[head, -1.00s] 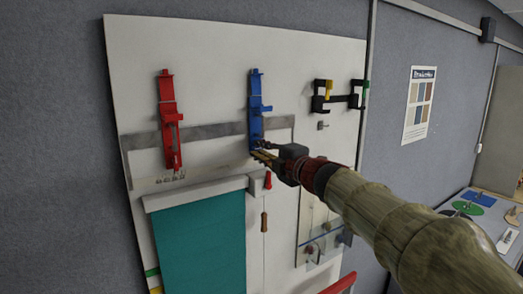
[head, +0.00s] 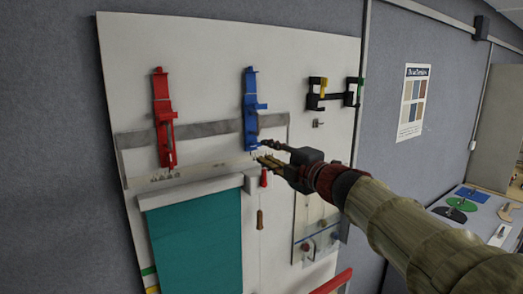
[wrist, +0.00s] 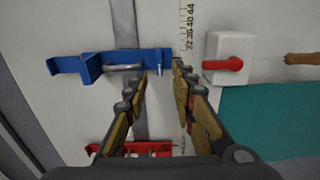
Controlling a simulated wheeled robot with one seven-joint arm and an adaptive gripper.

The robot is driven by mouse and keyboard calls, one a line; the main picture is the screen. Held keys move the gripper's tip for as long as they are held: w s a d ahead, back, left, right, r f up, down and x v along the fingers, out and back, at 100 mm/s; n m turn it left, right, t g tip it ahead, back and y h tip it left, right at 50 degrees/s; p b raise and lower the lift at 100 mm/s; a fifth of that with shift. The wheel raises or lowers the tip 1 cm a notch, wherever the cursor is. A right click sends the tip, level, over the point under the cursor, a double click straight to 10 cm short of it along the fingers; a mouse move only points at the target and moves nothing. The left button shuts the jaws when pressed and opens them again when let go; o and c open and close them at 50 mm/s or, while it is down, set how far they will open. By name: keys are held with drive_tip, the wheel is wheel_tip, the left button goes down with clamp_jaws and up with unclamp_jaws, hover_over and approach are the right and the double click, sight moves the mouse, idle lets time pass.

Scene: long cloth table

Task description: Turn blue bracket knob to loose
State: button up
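The blue bracket (head: 250,108) is fixed to the white wall panel, upright in the head view. In the wrist view the blue bracket (wrist: 84,63) lies sideways at upper left, with a grey metal bar across it and a small metal pin (wrist: 159,68) near its right end. I cannot tell which of these is the knob. My gripper (wrist: 158,82) is open and empty, its fingers apart just below the bracket's right end in the wrist view. In the head view my gripper (head: 265,153) is near the bracket's lower end; I cannot tell whether it touches.
A red bracket (head: 163,118) is to the left on the panel (head: 210,50). A white box with a red lever (wrist: 223,65) and a teal sheet (wrist: 265,120) are close by. A black bracket (head: 333,96) is at right. A ruler strip (wrist: 188,22) runs beside the blue bracket.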

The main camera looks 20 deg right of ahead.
drive_tip(key=shift+v, duration=0.9)
drive_tip(key=s+d+f+m+g+h, duration=0.2)
drive_tip(key=d+f+m+h, duration=0.7)
drive_tip(key=d+m, duration=0.3)
drive_tip(key=s+d+f+m+g+h+b, duration=0.2)
drive_tip(key=s+d+f+m+g, duration=0.2)
drive_tip(key=s+f, duration=0.4)
drive_tip(key=s+a+f+m+g+y+b, duration=0.1)
drive_tip(key=s+a+f+m+g+b, duration=0.1)
drive_tip(key=s+a+f+b, duration=0.2)
drive_tip(key=s+a+f+m+g+y+b, duration=0.1)
drive_tip(key=s+a+f+b, duration=0.3)
drive_tip(key=s+a+f, duration=0.4)
drive_tip(key=s+a+f+m+g+y+b, duration=0.2)
drive_tip(key=s+a+f, duration=0.4)
drive_tip(key=s+f, duration=0.5)
wheel_tip(320, 180, down, 5)
drive_tip(key=shift+s+f+m+g+y+b, duration=0.2)
drive_tip(key=shift+s+m+g+y+b, duration=0.15)
drive_tip(key=shift+y+b, duration=0.5)
